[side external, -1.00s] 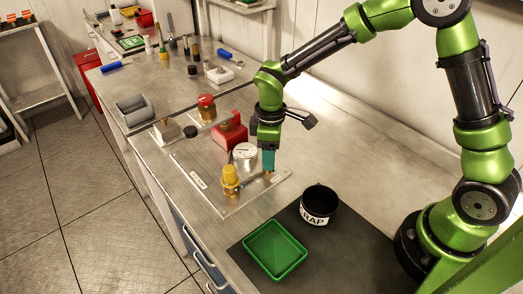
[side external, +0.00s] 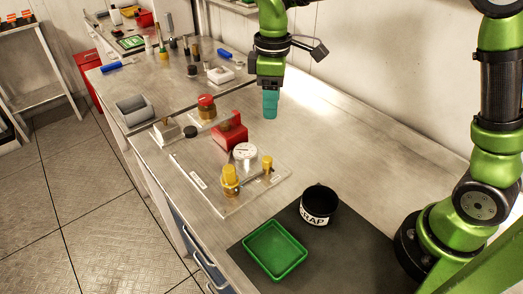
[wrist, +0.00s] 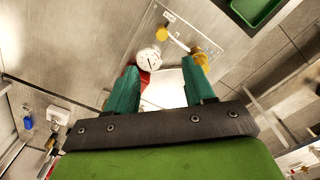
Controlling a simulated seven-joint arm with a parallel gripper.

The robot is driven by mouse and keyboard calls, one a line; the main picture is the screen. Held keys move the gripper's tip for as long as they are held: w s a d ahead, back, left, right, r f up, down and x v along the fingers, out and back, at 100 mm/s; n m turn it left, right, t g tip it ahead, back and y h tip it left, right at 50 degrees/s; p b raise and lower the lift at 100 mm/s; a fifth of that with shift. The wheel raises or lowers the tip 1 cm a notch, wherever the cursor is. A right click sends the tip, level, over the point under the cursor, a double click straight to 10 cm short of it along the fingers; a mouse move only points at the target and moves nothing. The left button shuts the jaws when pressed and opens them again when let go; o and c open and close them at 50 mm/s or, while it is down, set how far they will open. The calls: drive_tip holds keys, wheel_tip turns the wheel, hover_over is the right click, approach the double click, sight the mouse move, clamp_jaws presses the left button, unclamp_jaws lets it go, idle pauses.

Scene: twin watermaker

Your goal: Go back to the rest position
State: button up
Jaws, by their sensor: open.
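My gripper (side external: 270,103) hangs in the air above the bench, behind the plate with the gauge, pointing down. In the wrist view its two teal fingers (wrist: 163,92) stand apart with nothing between them. Below it, a metal plate (side external: 205,183) on the bench carries a white dial gauge (side external: 245,152), a large yellow fitting (side external: 230,178) and a small yellow knob (side external: 267,164). A red block (side external: 231,133) stands behind the gauge. The gauge also shows in the wrist view (wrist: 149,60), past the fingers.
A green tray (side external: 275,250) and a black pot (side external: 319,204) lettered "RAP" are on the dark mat (side external: 350,248) at the front. A red-topped button (side external: 206,101) and a grey bin (side external: 134,109) stand at the left. The bench right of the gripper is clear.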

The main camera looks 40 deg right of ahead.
drive_tip(key=s+d+r+m+t+y, duration=0.1)
drive_tip(key=s+d+r+m+t, duration=0.1)
drive_tip(key=s+m, duration=0.4)
drive_tip(key=s+d+r+m+t+y, duration=0.1)
drive_tip(key=s+d+m+t, duration=0.4)
drive_tip(key=s, duration=0.6)
drive_tip(key=shift+d+r+m, duration=0.55)
drive_tip(key=shift+r+m, duration=0.05)
drive_tip(key=shift+m, duration=0.2)
